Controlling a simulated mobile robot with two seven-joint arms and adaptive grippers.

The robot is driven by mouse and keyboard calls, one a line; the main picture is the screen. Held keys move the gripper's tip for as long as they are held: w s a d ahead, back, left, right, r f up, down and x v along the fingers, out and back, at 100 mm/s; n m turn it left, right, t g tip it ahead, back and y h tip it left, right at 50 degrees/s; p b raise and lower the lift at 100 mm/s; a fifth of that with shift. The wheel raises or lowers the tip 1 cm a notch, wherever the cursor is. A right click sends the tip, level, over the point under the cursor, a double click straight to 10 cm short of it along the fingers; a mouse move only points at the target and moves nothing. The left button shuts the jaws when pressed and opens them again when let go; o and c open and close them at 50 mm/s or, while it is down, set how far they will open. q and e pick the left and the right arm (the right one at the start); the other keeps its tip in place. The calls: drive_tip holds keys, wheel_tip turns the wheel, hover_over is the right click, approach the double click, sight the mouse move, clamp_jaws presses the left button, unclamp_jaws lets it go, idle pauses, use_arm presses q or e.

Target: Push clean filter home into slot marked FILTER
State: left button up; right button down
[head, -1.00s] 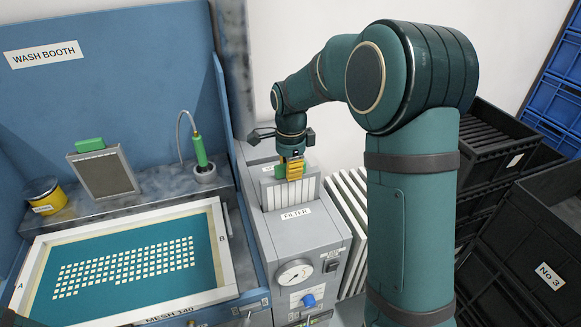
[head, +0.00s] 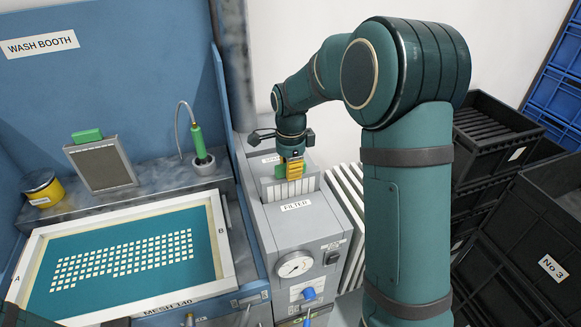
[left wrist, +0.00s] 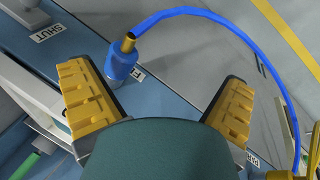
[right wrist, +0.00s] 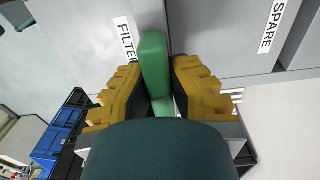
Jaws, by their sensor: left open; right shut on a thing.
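The clean filter (head: 289,190) is a pale pleated panel with a grey top frame. It stands upright, partly sunk in the slot above the FILTER label (head: 296,206) on the grey cabinet. My right gripper (head: 291,163) is shut on its green handle, which shows between the yellow fingers in the right wrist view (right wrist: 155,65). The slot's inside is hidden. My left gripper (left wrist: 160,75) is open and empty in the left wrist view. A blue fitting with a hose (left wrist: 122,62) lies beyond its fingers, apart from them.
A grey-brown panel with a green handle (head: 100,166) leans on the wash booth ledge. The framed screen (head: 122,262) lies left of the cabinet. White panels (head: 346,195) stand to its right. A SPARE-labelled surface (right wrist: 292,45) adjoins the slot. Black crates (head: 492,130) stand farther right.

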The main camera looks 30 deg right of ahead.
sight(291, 188)
drive_tip(key=shift+f+b, duration=1.4)
drive_tip(key=shift+f, duration=1.15)
use_arm(q)
drive_tip(key=shift+s+d+f+b, duration=0.1)
drive_tip(key=shift+s+f+b, duration=0.1)
drive_tip(key=shift+f, duration=0.5)
drive_tip(key=shift+s+a+f+b, duration=0.1)
drive_tip(key=shift+s+f+b, duration=0.15)
drive_tip(key=shift+f, duration=0.45)
drive_tip(key=shift+s+d+f+b, duration=0.1)
drive_tip(key=shift+s+f+b, duration=0.1)
drive_tip(key=shift+f, duration=0.5)
use_arm(e)
drive_tip(key=shift+s+f, duration=0.1)
drive_tip(key=shift+f, duration=0.95)
drive_tip(key=c, duration=1)
unclamp_jaws()
use_arm(q)
drive_tip(key=shift+r, duration=0.1)
use_arm(e)
drive_tip(key=shift+r, duration=0.1)
wheel_tip(291, 188, up, 6)
drive_tip(key=p, duration=0.6)
use_arm(q)
wheel_tip(291, 188, up, 6)
drive_tip(key=shift+f, duration=0.1)
drive_tip(key=shift+w, duration=0.1)
